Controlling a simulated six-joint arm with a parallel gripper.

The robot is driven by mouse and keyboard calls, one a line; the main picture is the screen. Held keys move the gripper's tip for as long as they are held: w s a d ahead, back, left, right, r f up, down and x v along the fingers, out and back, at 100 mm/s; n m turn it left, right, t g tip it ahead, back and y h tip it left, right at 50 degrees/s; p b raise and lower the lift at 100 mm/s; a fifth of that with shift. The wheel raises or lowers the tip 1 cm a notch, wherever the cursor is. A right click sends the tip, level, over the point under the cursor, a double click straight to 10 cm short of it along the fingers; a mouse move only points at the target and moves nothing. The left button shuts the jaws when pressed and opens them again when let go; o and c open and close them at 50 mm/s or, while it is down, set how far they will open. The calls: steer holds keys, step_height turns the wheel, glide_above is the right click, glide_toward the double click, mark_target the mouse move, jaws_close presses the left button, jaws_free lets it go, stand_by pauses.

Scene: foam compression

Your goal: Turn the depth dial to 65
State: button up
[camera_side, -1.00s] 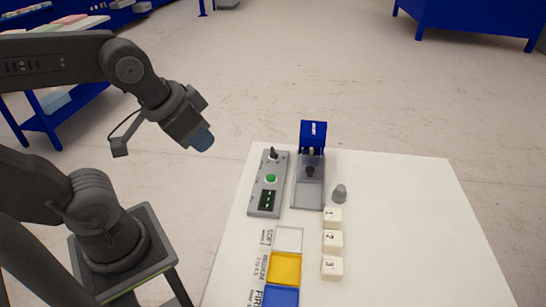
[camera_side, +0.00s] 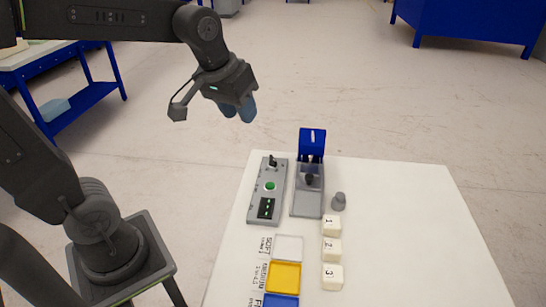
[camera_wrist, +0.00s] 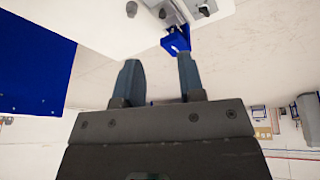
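The grey control panel (camera_side: 256,212) lies on the white table's far left part. It carries a dark dial knob (camera_side: 272,162) at its far end, a green button (camera_side: 270,186) and a dark display (camera_side: 266,208) too small to read. My gripper (camera_side: 238,112) is in the air beyond and left of the panel, well above table height, touching nothing. In the wrist view my gripper (camera_wrist: 160,62) has its two blue fingers apart with nothing between them. The dial knob (camera_wrist: 204,11) shows at the top edge there, beyond the right fingertip.
A press with a blue upright (camera_side: 312,142) stands just right of the panel. A grey weight (camera_side: 339,201), numbered white blocks (camera_side: 331,249) and coloured trays (camera_side: 285,276) are nearer. The table's right side (camera_side: 420,230) is clear.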

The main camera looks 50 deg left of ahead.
steer(key=w+a+f+n+g, duration=0.25)
steer(key=w+a+n, duration=0.2)
steer(key=w, duration=0.55)
steer(key=n+g, duration=0.2)
steer(key=n, duration=0.5)
glide_above(273, 158)
step_height(273, 158, down, 18)
steer(key=shift+m, duration=0.25)
step_height(273, 158, down, 13)
steer(key=shift+f, duration=0.2)
steer(key=shift+c, duration=0.2)
jaws_close()
